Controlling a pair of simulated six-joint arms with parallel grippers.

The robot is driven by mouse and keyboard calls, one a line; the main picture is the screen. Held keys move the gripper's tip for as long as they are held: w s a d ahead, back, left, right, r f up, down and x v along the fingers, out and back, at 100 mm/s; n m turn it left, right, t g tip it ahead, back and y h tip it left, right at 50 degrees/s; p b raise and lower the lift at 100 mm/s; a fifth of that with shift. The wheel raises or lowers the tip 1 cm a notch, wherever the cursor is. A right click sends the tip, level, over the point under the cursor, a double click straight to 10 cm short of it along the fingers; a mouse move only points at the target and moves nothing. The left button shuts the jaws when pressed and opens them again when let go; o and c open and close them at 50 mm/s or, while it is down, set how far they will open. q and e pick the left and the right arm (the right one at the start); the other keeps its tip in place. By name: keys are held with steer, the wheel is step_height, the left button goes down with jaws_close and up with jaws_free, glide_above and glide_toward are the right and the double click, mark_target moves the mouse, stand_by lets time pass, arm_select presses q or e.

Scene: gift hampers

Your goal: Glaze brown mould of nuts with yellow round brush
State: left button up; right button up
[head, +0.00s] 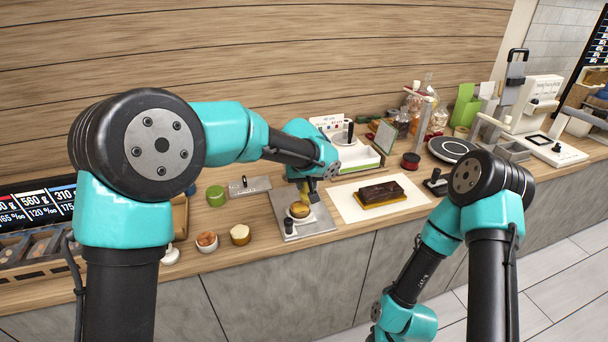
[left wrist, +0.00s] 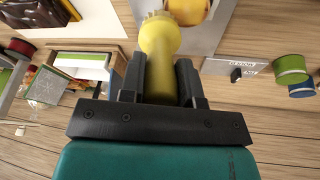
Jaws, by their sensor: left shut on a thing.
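My left gripper (head: 306,184) is shut on the yellow round brush (left wrist: 160,50). The brush points down, and its yellow body also shows in the head view (head: 304,194). Its tip is over or in a small round pot with golden content (head: 299,211) on a grey metal plate; I cannot tell whether it touches. The dark brown block (head: 380,191), which seems to be the brown mould of nuts, lies on a golden board on a white sheet, right of the gripper. Its edge shows in the left wrist view (left wrist: 35,14). My right gripper is outside the view.
A white bowl with brownish content (head: 207,242) and a tan-topped cup (head: 240,234) stand left of the plate. A green tub (head: 215,195) is behind them. A white box (head: 352,150) stands behind the plate. A dark round scale (head: 451,149) is at right.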

arm_select(q)
steer(key=shift+a+f, duration=0.3)
steer(key=shift+f, duration=0.1)
steer(key=shift+s+a, duration=0.25)
steer(key=shift+a, duration=0.5)
steer(key=shift+s+a, duration=0.2)
steer(key=shift+a, duration=0.5)
steer(key=d, duration=0.1)
steer(key=w+d, duration=0.1)
steer(key=d, duration=0.1)
steer(key=shift+d, duration=0.25)
steer(key=shift+r, duration=4.05)
